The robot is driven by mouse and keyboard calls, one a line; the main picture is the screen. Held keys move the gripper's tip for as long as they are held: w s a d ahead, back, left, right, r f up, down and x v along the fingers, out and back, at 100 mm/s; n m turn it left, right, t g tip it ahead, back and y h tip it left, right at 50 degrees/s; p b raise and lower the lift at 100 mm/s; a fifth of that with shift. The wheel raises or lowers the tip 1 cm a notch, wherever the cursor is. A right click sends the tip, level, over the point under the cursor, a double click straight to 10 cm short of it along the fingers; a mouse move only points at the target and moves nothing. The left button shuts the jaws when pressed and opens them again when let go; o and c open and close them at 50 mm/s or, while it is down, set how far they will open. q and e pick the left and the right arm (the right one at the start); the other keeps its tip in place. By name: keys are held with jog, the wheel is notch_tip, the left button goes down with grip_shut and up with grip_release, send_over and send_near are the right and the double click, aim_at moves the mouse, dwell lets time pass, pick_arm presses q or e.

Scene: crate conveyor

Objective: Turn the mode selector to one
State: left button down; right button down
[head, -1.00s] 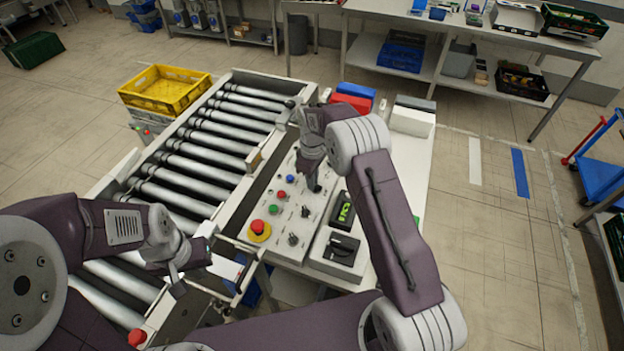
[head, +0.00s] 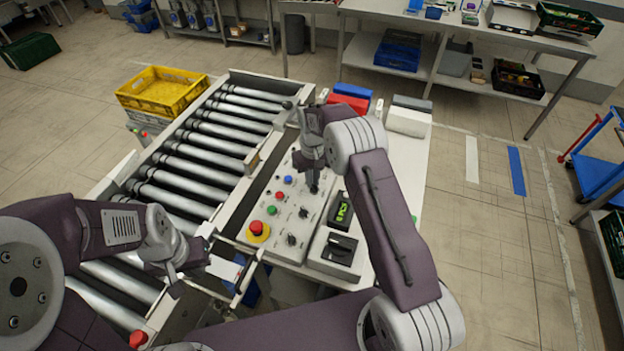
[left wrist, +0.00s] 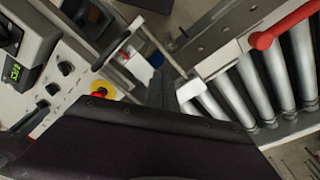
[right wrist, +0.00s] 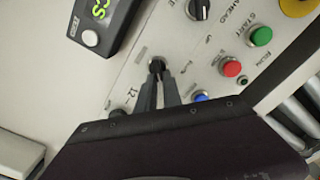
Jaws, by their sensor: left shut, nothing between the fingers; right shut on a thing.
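The control panel (head: 264,206) stands beside the roller conveyor. My right gripper (head: 314,188) reaches down onto it from above. In the right wrist view its two dark fingers (right wrist: 157,82) are shut on a small black selector knob (right wrist: 156,65). The fingers cover part of the knob and its marks, so I cannot read its setting. Another black knob (right wrist: 198,8) sits further up that view. My left gripper (head: 176,287) is shut and empty, over the near end of the conveyor, away from the panel.
Near the held knob are a blue button (right wrist: 200,97), a red button (right wrist: 231,68) and a green button (right wrist: 261,36). A red emergency stop (head: 257,228) is at the panel's near left. A display box (head: 342,211) stands at its right.

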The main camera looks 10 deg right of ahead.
jog(key=shift+w, duration=0.1)
dwell(0.4)
jog(key=c, duration=1.5)
grip_release()
jog(key=shift+r, duration=0.1)
notch_tip(320, 180, up, 9)
jog(key=b, duration=0.1)
jog(key=shift+b, duration=0.3)
